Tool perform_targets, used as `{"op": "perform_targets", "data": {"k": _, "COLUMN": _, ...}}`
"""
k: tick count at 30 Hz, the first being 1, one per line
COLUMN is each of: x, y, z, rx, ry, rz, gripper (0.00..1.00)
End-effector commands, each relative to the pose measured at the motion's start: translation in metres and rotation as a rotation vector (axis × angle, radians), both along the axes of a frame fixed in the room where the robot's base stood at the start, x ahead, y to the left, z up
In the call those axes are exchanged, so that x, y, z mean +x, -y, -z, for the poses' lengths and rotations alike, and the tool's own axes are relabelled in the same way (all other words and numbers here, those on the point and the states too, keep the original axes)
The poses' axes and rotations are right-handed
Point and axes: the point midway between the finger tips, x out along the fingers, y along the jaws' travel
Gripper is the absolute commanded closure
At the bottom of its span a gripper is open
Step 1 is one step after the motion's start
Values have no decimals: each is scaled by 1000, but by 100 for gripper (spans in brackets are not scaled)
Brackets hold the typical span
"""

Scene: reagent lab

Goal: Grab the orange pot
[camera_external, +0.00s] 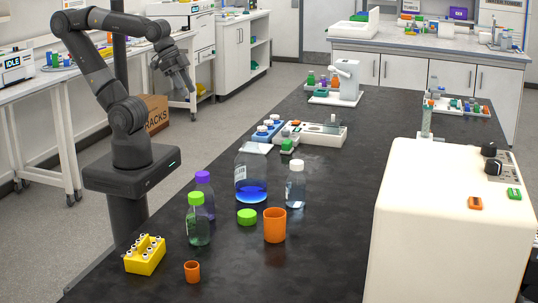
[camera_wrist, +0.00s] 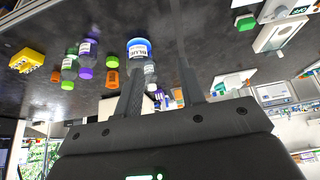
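Two orange pots stand on the black bench. The larger orange pot (camera_external: 275,226) is an open-topped cup near the bench's middle front, and it also shows in the wrist view (camera_wrist: 112,80). The smaller orange pot (camera_external: 192,271) is at the front, right of the yellow rack, and also shows in the wrist view (camera_wrist: 56,76). My gripper (camera_external: 188,88) is raised above and left of the bench, well away from both pots. In the wrist view its two fingers (camera_wrist: 160,84) are spread with nothing held between them.
A green cap (camera_external: 247,217) lies left of the larger pot. A blue-liquid bottle (camera_external: 251,176), white-capped bottle (camera_external: 296,185), green-capped bottle (camera_external: 198,222) and purple-capped bottle (camera_external: 206,194) stand close by. A yellow rack (camera_external: 145,256) is at front left. A large white machine (camera_external: 430,225) occupies the right.

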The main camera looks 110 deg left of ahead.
Motion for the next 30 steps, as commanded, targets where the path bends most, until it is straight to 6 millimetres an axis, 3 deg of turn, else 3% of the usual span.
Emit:
{"op": "perform_targets", "data": {"k": 11, "x": 0, "y": 0, "z": 0, "rx": 0, "ry": 0, "rz": 0, "gripper": 64}}
{"op": "perform_targets", "data": {"k": 18, "x": 0, "y": 0, "z": 0, "rx": 0, "ry": 0, "rz": 0, "gripper": 46}}
{"op": "perform_targets", "data": {"k": 25, "x": 0, "y": 0, "z": 0, "rx": 0, "ry": 0, "rz": 1, "gripper": 45}}
{"op": "perform_targets", "data": {"k": 30, "x": 17, "y": 9, "z": -6, "rx": -11, "ry": -8, "rz": 38, "gripper": 45}}
